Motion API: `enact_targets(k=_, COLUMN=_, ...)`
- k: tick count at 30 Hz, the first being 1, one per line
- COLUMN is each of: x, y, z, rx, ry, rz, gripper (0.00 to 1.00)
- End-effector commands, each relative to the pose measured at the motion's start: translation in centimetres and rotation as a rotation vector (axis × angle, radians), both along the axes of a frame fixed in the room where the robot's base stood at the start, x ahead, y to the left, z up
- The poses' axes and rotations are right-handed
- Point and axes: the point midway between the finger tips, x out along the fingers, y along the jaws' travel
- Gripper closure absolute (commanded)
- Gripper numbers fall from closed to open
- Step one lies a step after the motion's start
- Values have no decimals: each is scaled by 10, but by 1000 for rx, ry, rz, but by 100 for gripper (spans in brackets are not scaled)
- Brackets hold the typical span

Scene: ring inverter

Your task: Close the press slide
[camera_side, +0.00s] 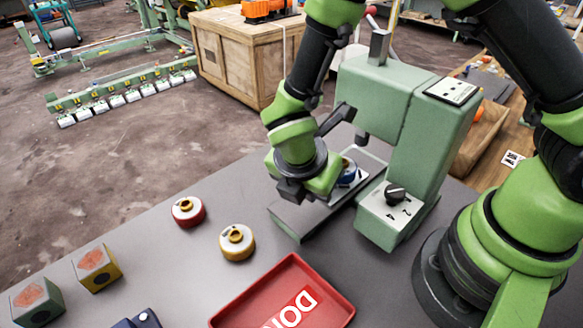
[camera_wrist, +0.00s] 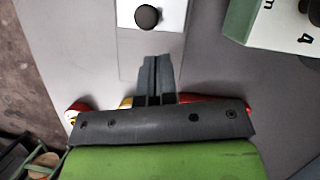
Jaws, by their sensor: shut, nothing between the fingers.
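The green press (camera_side: 405,125) stands at the back of the grey table. Its grey slide (camera_side: 298,222) sticks out of the front toward the lower left. A blue and white round part (camera_side: 348,171) shows on the slide, partly hidden by my gripper. In the wrist view the slide (camera_wrist: 150,52) runs up to a white plate with a dark round knob (camera_wrist: 147,16). My gripper (camera_side: 291,192) is shut and empty, low over the outer part of the slide. Its fingers also show in the wrist view (camera_wrist: 154,68); I cannot tell whether they touch the slide.
A red ring (camera_side: 188,212) and a yellow ring (camera_side: 237,243) lie left of the slide. A red tray (camera_side: 330,315) marked DONE is in front. Two printed cubes (camera_side: 97,268) stand at the left. A dial box (camera_side: 390,215) adjoins the press, right of the slide.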

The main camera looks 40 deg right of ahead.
Motion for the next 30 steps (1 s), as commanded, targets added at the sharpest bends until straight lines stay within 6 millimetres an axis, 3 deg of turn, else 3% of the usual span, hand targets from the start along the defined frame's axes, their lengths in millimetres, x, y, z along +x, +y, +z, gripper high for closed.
enact_targets(k=1, x=-3, y=13, z=0, rx=1, ry=0, rz=9, gripper=100)
enact_targets(k=9, x=-7, y=33, z=63, rx=5, ry=-8, rz=1, gripper=100)
enact_targets(k=14, x=-10, y=41, z=84, rx=3, ry=-4, rz=2, gripper=100)
enact_targets(k=15, x=-11, y=42, z=87, rx=2, ry=-4, rz=1, gripper=98)
enact_targets(k=20, x=-10, y=43, z=93, rx=8, ry=-27, rz=-79, gripper=61)
enact_targets(k=21, x=-10, y=42, z=92, rx=12, ry=-46, rz=-141, gripper=52)
enact_targets(k=26, x=-4, y=35, z=89, rx=40, ry=-186, rz=-565, gripper=52)
enact_targets(k=30, x=2, y=28, z=85, rx=60, ry=-345, rz=-1022, gripper=52)
